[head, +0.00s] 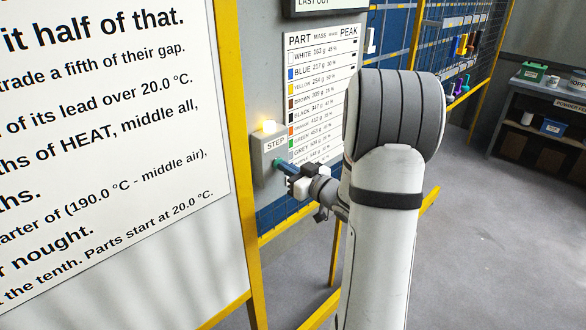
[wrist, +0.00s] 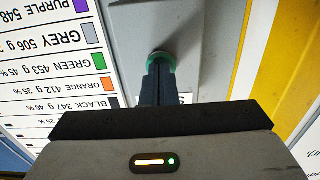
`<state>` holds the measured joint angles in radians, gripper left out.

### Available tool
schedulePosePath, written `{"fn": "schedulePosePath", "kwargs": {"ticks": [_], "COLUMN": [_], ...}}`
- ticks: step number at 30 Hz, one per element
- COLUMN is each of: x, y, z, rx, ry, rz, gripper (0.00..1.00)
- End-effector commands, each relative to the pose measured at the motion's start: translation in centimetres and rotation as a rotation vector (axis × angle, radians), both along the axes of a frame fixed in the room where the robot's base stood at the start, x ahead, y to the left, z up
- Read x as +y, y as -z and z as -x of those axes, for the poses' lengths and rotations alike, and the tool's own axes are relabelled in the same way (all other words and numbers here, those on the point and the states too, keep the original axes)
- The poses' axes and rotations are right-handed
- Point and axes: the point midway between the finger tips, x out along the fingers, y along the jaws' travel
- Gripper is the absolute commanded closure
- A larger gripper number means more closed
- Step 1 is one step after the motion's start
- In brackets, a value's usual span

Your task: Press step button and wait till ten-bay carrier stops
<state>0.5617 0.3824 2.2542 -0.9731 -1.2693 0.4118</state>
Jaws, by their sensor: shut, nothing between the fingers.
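The grey step box (head: 268,157) is on the wall in the head view, labelled STEP, with a glowing yellow lamp (head: 269,126) on top. Its green button (head: 278,162) is mostly covered by my gripper (head: 282,164). In the wrist view, the shut, empty fingers (wrist: 158,72) reach to the green button (wrist: 163,58), and their tips appear to touch it. How far the button is pushed in cannot be told. The ten-bay carrier cannot be clearly made out; coloured parts (head: 466,44) hang far off at the upper right.
A part chart (head: 318,95) with masses and peak values is right of the box. A large text board (head: 100,130) with a yellow frame (head: 236,130) stands close on the left. A dark shelf unit (head: 545,125) is at the far right. Grey floor (head: 475,250) is clear at the lower right.

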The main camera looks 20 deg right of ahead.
Motion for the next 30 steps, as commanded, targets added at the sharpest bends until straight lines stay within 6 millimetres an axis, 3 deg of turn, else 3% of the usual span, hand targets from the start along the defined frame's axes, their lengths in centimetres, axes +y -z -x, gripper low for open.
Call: {"fn": "schedulePosePath", "kwargs": {"ticks": [13,30], "x": [-0.2,-1.8], "y": [0.0,0.0], "z": [0.3,5.0], "rx": [0.0,0.0], "ry": [0.001,0.0], "rz": [0.001,0.0], "gripper": [1.0,1.0]}}
